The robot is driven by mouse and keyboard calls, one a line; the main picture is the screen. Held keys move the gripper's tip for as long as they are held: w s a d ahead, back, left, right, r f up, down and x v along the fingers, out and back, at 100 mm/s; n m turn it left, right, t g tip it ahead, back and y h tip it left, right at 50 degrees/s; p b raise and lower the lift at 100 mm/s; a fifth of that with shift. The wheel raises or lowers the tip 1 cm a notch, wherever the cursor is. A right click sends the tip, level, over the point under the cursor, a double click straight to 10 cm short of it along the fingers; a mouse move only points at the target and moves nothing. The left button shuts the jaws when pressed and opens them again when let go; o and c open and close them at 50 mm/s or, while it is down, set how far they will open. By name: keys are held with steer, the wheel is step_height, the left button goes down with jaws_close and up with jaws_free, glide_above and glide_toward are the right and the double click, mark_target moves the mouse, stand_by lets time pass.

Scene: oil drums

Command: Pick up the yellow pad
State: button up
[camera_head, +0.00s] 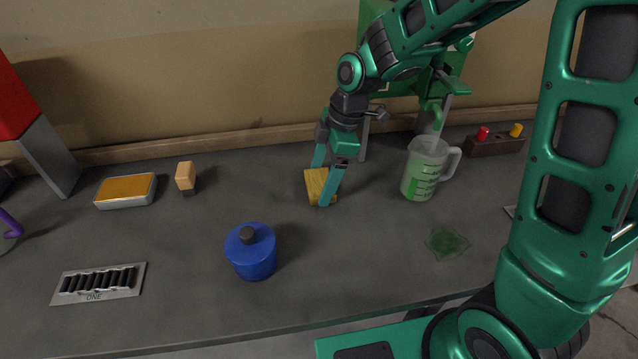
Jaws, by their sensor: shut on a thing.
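The yellow pad (314,182) is a small yellow block, a little right of the middle of the grey counter. My gripper (324,186) points down over it and is shut on it, with one finger on the far side and one on the near right side. The near finger hides part of the pad. The pad is at or very near the counter top; I cannot tell whether it touches.
A measuring jug (421,172) with green liquid stands close to the right. A blue canister (251,252) stands in front to the left. A green puddle (447,242), an orange-topped tray (125,189), a wooden-handled item (185,177) and a slotted plate (98,283) lie around.

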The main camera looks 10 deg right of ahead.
mark_target(315, 182)
steer(key=shift+r, duration=0.1)
steer(key=shift+r, duration=0.5)
step_height(315, 182, up, 3)
steer(key=shift+w+f, duration=0.1)
steer(key=s+a+r, duration=0.5)
steer(key=s+r, duration=0.2)
steer(key=s, duration=0.3)
steer(key=shift+s, duration=0.35)
steer(key=o, duration=0.4)
steer(key=c, duration=0.3)
steer(key=shift+s, duration=0.1)
